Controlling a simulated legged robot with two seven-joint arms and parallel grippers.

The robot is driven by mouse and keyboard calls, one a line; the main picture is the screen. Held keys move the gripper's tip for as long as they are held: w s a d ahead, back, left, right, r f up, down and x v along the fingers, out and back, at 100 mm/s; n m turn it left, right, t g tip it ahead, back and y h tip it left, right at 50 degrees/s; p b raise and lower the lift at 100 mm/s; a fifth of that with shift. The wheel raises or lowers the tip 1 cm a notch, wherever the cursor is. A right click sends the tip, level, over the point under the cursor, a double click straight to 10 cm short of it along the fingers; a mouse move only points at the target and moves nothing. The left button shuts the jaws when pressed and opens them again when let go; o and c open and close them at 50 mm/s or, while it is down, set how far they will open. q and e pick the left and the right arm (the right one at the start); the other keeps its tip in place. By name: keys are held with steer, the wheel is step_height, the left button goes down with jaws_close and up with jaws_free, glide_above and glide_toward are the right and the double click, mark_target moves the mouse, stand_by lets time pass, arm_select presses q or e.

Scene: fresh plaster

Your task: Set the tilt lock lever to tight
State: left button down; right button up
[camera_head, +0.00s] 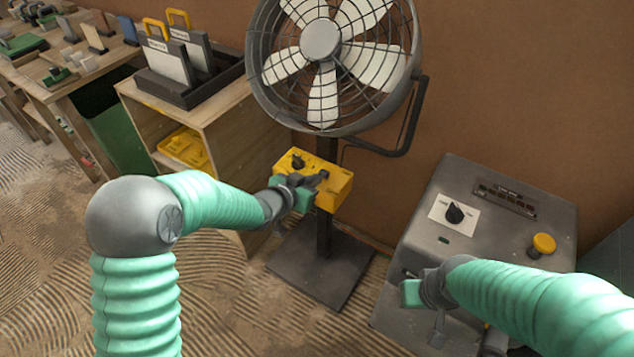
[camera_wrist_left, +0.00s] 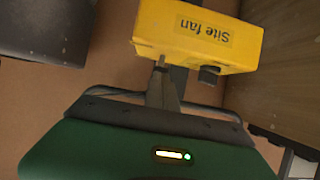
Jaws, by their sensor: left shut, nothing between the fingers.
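The site fan (camera_head: 320,40) stands on a dark post with a yellow control box (camera_head: 338,187). I cannot clearly tell a tilt lock lever from the dark parts around my gripper. My left gripper (camera_head: 318,180) is at the box's front, shut and empty, hiding part of it. In the left wrist view, the closed fingers (camera_wrist_left: 162,85) point at the lower edge of the yellow box (camera_wrist_left: 195,35); contact is unclear. A dark knob (camera_wrist_left: 209,75) is right of them. My right gripper (camera_head: 418,290) is by the grey cabinet, its jaws unclear.
The grey cabinet (camera_head: 500,235) at right carries a dial (camera_head: 455,212) and a yellow button (camera_head: 543,243). A wooden shelf unit (camera_head: 225,135) stands left of the fan. The fan's base plate (camera_head: 320,270) lies on the patterned floor, open at lower left.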

arm_select(q)
steer(key=shift+x, duration=0.95)
steer(key=shift+r, duration=0.1)
